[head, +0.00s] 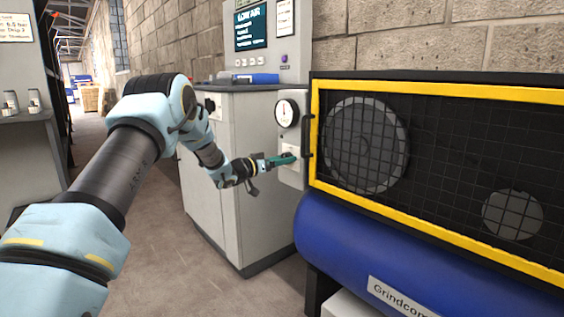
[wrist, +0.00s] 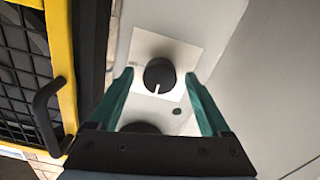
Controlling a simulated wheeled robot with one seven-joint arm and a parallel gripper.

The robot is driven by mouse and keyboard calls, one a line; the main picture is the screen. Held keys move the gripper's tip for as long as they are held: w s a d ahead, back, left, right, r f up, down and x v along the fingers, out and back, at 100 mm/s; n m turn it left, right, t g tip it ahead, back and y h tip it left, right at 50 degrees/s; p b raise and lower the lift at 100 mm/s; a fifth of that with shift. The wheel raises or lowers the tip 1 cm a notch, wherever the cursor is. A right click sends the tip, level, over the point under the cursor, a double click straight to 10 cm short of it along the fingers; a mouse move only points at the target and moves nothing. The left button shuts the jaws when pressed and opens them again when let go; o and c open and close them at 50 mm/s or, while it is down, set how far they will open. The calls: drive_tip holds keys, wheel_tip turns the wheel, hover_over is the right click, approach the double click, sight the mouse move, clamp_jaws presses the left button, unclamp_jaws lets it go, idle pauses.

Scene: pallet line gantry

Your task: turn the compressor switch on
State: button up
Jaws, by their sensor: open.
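The compressor switch is a round black knob (wrist: 159,75) with a white pointer line, on a pale square plate (wrist: 180,54). In the wrist view the line points toward the bottom of the picture. My gripper (wrist: 159,76) is open, with one green finger on each side of the knob; I cannot tell whether either touches it. In the head view my gripper (head: 291,160) is at the grey switch panel beside the compressor cage, and it hides the knob there.
A dial gauge (head: 287,113) sits above the switch. The yellow-framed mesh cage (head: 316,135) with a black handle (head: 307,137) stands close on the right, over the blue tank (head: 350,238). A grey cabinet (head: 240,130) with a LOW AIR screen (head: 251,27) is behind. Floor is clear at left.

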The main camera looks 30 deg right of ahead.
clamp_jaws()
idle(0.8)
